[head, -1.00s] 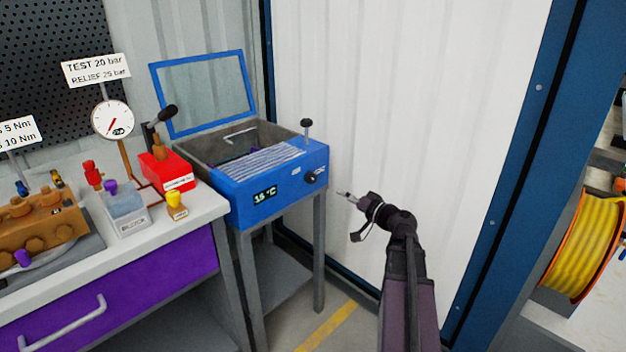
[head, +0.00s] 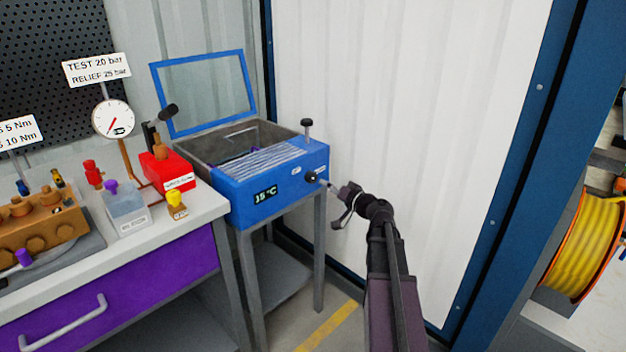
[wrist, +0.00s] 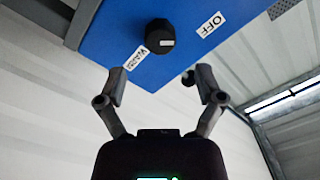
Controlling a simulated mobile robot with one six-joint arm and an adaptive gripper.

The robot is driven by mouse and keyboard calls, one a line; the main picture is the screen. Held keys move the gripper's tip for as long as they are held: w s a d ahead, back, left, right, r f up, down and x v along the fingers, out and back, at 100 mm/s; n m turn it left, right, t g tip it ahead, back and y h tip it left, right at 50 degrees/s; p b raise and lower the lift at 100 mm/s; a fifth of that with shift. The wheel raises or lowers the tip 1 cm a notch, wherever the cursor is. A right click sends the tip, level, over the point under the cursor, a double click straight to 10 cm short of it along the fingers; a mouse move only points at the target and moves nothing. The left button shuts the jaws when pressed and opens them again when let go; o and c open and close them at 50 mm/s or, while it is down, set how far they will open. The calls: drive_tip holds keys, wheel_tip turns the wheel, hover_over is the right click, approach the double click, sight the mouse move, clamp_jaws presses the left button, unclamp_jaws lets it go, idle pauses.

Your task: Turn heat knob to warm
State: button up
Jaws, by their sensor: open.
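The heat knob (wrist: 160,37) is a black round knob with a pale mark, on the front of the blue heater box (head: 240,207). In the wrist view a WARM label (wrist: 137,58) is at its lower left and an OFF label (wrist: 210,25) at its right. The pale mark faces neither label squarely. The knob also shows in the head view (head: 312,177). My gripper (wrist: 159,75) is open and empty, its two fingers spread below the knob in the wrist view. In the head view my gripper (head: 332,187) is close to the knob; contact cannot be told.
A workbench (head: 180,222) with a pump and gauge stands left. A pale wall (head: 400,100) is behind my arm.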

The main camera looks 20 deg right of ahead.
sight(314, 179)
drive_tip(key=shift+x, duration=3.4)
drive_tip(key=c, duration=1.1)
